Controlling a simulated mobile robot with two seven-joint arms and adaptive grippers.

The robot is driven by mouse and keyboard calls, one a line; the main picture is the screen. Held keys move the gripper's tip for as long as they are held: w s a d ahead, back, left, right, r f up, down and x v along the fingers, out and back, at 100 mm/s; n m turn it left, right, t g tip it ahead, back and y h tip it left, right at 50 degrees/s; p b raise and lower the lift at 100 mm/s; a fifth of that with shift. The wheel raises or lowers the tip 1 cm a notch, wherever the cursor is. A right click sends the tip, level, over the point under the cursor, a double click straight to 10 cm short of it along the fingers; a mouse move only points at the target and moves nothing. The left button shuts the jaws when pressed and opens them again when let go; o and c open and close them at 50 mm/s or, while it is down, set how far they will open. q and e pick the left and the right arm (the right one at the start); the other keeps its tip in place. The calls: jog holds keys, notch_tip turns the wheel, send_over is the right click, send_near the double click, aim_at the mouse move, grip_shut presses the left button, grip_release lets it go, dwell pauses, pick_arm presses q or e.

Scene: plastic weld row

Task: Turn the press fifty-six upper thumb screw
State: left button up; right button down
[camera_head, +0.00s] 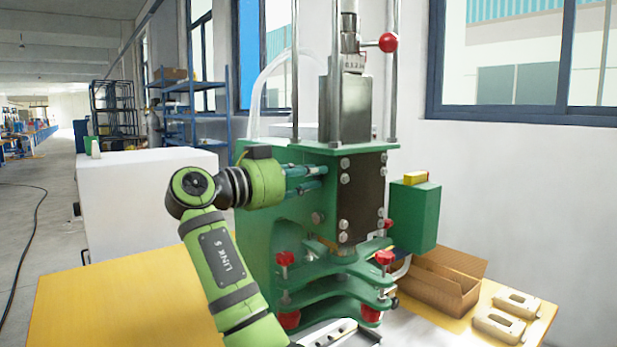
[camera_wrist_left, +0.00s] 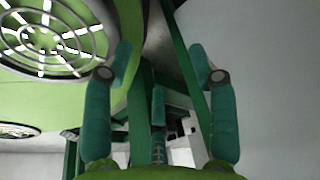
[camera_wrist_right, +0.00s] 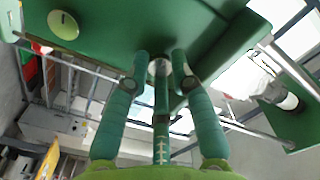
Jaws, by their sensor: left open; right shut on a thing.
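The green press (camera_head: 330,200) stands on the table. My right gripper (camera_head: 322,176) reaches its upper side from the left, fingers pointing right. In the right wrist view, my right gripper (camera_wrist_right: 161,72) is shut on a small round metal screw head (camera_wrist_right: 159,66), the upper thumb screw, against the green press body (camera_wrist_right: 140,25). In the head view my fingers hide this screw. A similar round knob (camera_head: 317,217) sits lower on the press. My left gripper (camera_wrist_left: 160,72) is open, with nothing between its fingertips; it is not seen in the head view.
Red-knobbed clamps (camera_head: 384,257) stick out at the press's lower front. A red ball lever (camera_head: 388,42) is above. A green box (camera_head: 415,215), a cardboard box (camera_head: 438,280) and beige parts (camera_head: 500,324) are at the right. A white cabinet (camera_head: 140,200) stands at the left.

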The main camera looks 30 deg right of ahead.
pick_arm(q)
jog(key=shift+w+d, duration=0.1)
jog(key=shift+w, duration=0.05)
pick_arm(e)
jog(key=shift+f, duration=0.25)
jog(key=c, duration=1.3)
grip_release()
jog(key=shift+c, duration=0.2)
pick_arm(q)
jog(key=shift+d, duration=0.25)
pick_arm(e)
jog(key=shift+w, duration=0.1)
jog(key=shift+r, duration=0.1)
pick_arm(q)
jog(key=shift+a, duration=0.2)
pick_arm(e)
jog(key=s+a, duration=0.1)
jog(key=a, duration=1.1)
